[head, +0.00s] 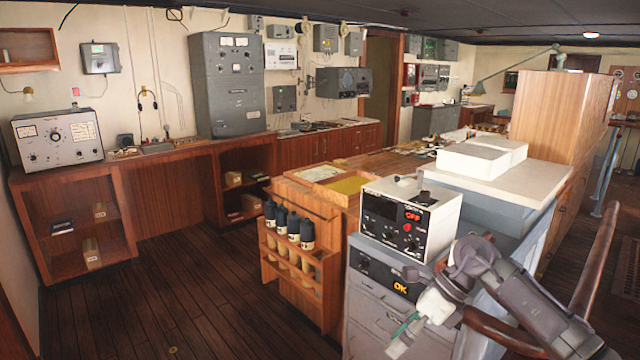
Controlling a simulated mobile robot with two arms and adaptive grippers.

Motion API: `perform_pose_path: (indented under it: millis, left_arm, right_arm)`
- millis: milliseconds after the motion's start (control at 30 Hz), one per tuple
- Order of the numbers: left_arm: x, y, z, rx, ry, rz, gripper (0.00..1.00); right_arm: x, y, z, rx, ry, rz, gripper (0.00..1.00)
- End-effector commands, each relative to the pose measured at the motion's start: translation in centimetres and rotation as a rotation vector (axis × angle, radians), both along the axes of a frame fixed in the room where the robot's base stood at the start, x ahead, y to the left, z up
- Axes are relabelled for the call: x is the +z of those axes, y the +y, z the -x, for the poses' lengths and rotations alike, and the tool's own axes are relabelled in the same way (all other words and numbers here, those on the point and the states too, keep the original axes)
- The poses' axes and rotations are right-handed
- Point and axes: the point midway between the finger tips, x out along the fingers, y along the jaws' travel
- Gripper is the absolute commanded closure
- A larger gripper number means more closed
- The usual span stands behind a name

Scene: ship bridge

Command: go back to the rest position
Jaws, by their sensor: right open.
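My right arm comes in from the lower right, with its grey links bent at a joint in front of the grey cabinet. My right gripper (404,336) hangs down and to the left from the wrist, in front of the cabinet's drawers. It is open, and I see nothing held in it. The fingers are small and partly blend with the cabinet behind them. My left gripper and left arm are not in view.
A white instrument box (410,219) with a red display stands on the grey cabinet (375,300), just behind my right wrist. A curved wooden rail (597,262) passes close to my right arm. A wooden rack holds dark bottles (288,224). The plank floor (180,300) at left is clear.

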Motion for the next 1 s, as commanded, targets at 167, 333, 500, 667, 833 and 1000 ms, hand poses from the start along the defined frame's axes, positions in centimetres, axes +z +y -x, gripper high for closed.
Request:
perform_pose_path:
  millis: [167, 333, 500, 667, 833, 1000]
  left_arm:
    - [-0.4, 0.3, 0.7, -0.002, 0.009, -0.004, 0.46]
    - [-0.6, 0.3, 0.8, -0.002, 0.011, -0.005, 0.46]
    - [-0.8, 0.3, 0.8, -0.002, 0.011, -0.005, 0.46]
    - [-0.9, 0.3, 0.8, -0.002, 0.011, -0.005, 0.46]
    - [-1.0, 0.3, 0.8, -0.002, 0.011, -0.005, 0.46]
    - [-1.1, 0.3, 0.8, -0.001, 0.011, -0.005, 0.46]
  right_arm:
    - [-5.3, 6.0, -1.0, -0.297, 0.248, -0.442, 0.45]
    - [-14.8, 6.1, -4.1, -0.922, 0.645, -0.902, 0.45]
    - [-26.5, 1.3, -3.1, -1.485, 0.929, -1.090, 0.45]
    - [-37.0, -2.8, 1.9, -1.923, 1.112, -1.127, 0.45]
    - [-46.5, -6.1, 10.2, -2.348, 1.253, -1.086, 0.45]
    - [-54.0, -8.2, 20.7, 2.626, -1.288, 0.932, 0.45]
